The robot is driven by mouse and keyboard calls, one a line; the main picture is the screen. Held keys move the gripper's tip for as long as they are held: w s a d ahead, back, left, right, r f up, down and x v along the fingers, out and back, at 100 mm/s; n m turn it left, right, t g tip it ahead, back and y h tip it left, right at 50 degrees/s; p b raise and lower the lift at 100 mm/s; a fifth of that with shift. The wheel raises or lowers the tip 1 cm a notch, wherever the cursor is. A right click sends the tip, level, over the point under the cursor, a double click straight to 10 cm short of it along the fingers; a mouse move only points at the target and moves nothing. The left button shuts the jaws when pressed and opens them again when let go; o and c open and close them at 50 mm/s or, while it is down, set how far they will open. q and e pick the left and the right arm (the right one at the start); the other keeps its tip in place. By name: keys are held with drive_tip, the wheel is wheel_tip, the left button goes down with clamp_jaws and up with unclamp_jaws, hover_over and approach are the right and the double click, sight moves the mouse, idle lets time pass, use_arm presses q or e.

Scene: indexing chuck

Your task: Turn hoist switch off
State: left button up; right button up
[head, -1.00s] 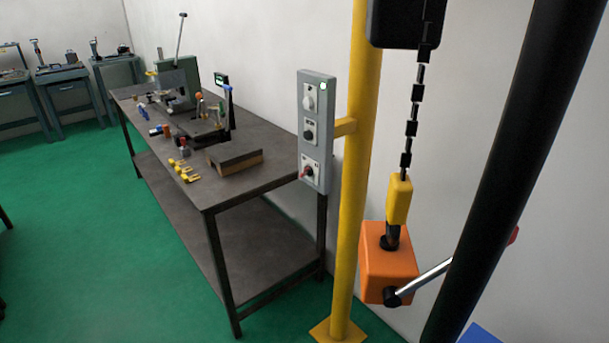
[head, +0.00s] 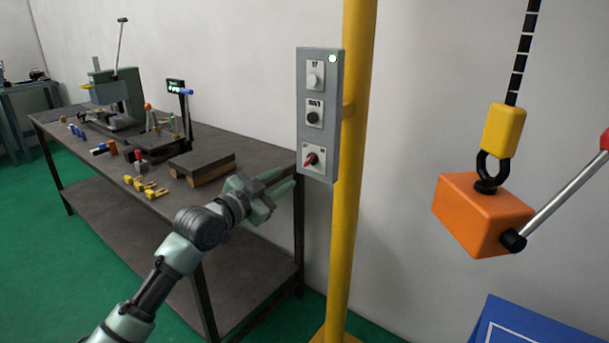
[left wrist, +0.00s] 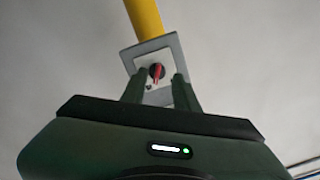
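A grey control box (head: 318,115) on a yellow post carries three rotary switches one above the other: a white-grey knob (head: 315,77) at the top, a black knob (head: 312,117) in the middle and a red knob (head: 311,159) at the bottom. Their labels are too small to read, so I cannot tell which is the hoist switch. My left gripper (head: 280,181) is open and empty, just left of and below the red knob. In the left wrist view the red knob (left wrist: 157,71) shows beyond and between its two parted fingers (left wrist: 158,91). My right gripper is out of view.
The yellow post (head: 348,225) stands behind the box. An orange block (head: 478,212) with a lever hangs from a chain at the right. A dark workbench (head: 110,185) with tools and a small raised plate (head: 202,163) stands at the left. A blue object (head: 530,325) is at bottom right.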

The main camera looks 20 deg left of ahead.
sight(307, 161)
use_arm(q)
drive_tip(key=shift+m, duration=0.3)
drive_tip(key=w+d, duration=0.1)
drive_tip(key=w, duration=0.1)
drive_tip(key=w+d+r, duration=0.1)
drive_tip(key=w, duration=0.1)
drive_tip(key=w+d+r+p, duration=0.1)
drive_tip(key=w+d, duration=0.1)
drive_tip(key=w, duration=0.1)
drive_tip(key=shift+c, duration=0.3)
clamp_jaws()
